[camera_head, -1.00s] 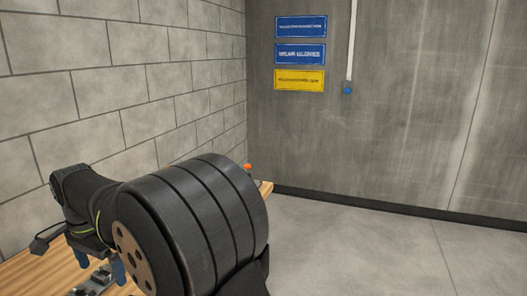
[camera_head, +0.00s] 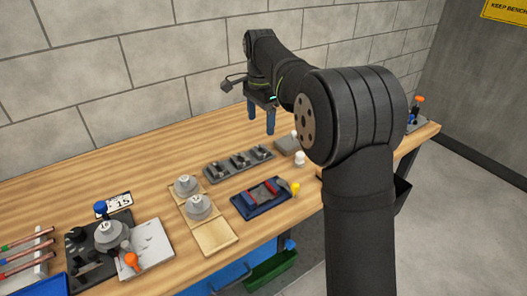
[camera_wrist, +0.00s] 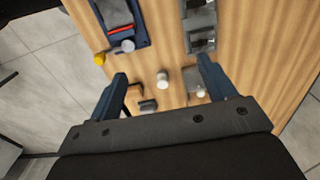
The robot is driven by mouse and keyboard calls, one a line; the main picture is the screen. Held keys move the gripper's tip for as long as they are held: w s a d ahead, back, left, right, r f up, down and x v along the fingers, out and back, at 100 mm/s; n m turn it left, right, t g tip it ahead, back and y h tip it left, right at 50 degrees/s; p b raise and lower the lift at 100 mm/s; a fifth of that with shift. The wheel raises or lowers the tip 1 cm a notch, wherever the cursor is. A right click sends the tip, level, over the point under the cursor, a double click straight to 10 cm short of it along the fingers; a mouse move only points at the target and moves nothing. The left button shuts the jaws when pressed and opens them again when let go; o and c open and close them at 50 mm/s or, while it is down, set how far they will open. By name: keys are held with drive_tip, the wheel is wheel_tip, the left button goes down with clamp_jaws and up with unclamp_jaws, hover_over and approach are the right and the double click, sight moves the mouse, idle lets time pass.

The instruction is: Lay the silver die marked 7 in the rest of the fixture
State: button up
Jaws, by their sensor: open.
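Two round silver dies stand on a wooden tray (camera_head: 215,236) in the head view: a rear die (camera_head: 186,184) and a front die (camera_head: 199,206). Another silver die (camera_head: 111,234) sits at the dark fixture (camera_head: 90,264) at lower left, near its blue knob (camera_head: 100,208) and orange knob (camera_head: 131,261). Marks on the dies are too small to read for certain. My gripper (camera_head: 261,123) is open and empty above the bench, behind and right of the dies. In the wrist view my gripper (camera_wrist: 162,75) shows both fingers apart, with no die between them.
A dark strip with clamps (camera_head: 239,163) and a blue tray (camera_head: 262,198) lie right of the wooden tray. A white plate (camera_head: 149,247), a number card (camera_head: 114,205) and copper tubes (camera_head: 27,252) are at left. Small white items (camera_head: 299,159) stand near my arm.

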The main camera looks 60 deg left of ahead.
hover_over(260, 150)
drive_tip(key=f, duration=0.1)
wheel_tip(260, 150, down, 17)
drive_tip(key=shift+w+a+f, duration=0.1)
drive_tip(key=shift+f, duration=0.1)
idle(0.5)
drive_tip(key=shift+r, duration=0.1)
drive_tip(key=c, duration=1.4)
